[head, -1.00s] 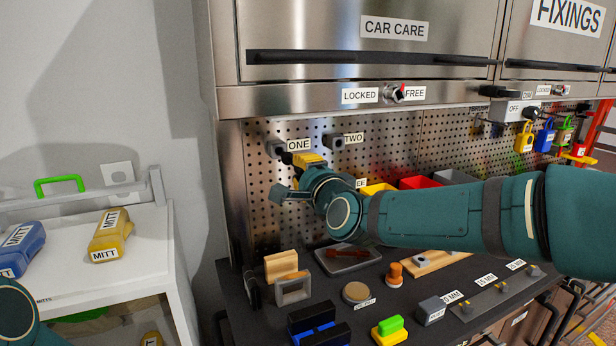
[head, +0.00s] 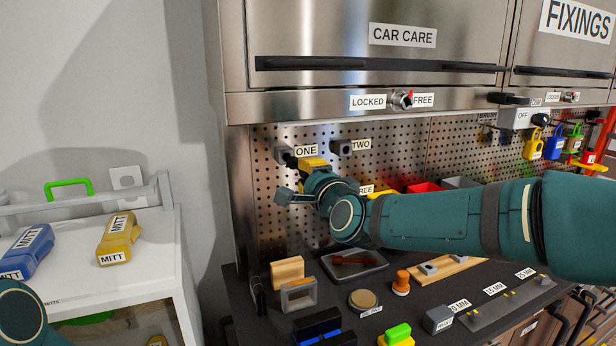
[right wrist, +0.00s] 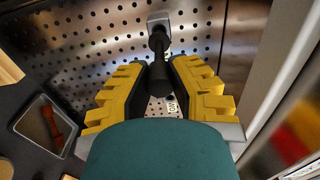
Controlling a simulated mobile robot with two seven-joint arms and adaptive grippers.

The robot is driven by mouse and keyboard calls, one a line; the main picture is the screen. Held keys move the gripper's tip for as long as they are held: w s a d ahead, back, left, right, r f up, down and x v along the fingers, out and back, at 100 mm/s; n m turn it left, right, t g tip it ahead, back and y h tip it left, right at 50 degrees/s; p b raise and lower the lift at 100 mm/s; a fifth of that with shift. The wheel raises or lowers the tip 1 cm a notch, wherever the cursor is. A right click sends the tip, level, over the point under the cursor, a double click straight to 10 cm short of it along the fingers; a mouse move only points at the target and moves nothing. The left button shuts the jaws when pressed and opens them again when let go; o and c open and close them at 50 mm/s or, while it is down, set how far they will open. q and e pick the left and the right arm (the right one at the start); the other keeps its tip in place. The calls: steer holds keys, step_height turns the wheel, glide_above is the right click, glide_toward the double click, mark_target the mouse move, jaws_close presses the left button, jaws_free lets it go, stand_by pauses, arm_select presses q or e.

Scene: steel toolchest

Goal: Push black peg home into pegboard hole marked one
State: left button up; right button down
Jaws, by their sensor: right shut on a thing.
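My right gripper (right wrist: 158,82) is shut on the black peg (right wrist: 159,58), its yellow fingers on either side of it. In the right wrist view the peg's far end meets the grey block (right wrist: 158,20) on the pegboard; how deep it sits cannot be told. In the head view the gripper (head: 302,164) is beside the block (head: 281,153) next to the ONE label (head: 306,151). A short dark part of the peg (head: 291,161) shows between them. The pegboard (head: 268,206) stands upright behind. My left gripper is out of view.
A second block (head: 341,147) sits by the TWO label (head: 361,144), close right of my gripper. The steel cabinet (head: 380,75) overhangs above. The bench below holds a tray (head: 378,262), a wooden block (head: 287,271) and several other items. Bins stand behind my forearm.

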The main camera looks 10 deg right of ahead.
steer(key=shift+b, duration=0.35)
stand_by(0.6)
steer(key=shift+b, duration=0.3)
steer(key=shift+b, duration=0.35)
stand_by(0.5)
steer(key=shift+w+a, duration=0.2)
steer(key=shift+w, duration=0.8)
steer(key=shift+w+a, duration=0.2)
steer(key=shift+w, duration=0.8)
steer(key=c, duration=0.9)
jaws_free()
steer(key=shift+s, duration=0.1)
steer(key=s, duration=0.4)
steer(key=s+d, duration=0.1)
steer(key=s, duration=0.2)
steer(key=s+d, duration=0.1)
steer(key=s, duration=0.3)
steer(key=shift+s+d+f, duration=0.1)
steer(key=shift+s+d, duration=0.05)
steer(key=shift+s, duration=0.2)
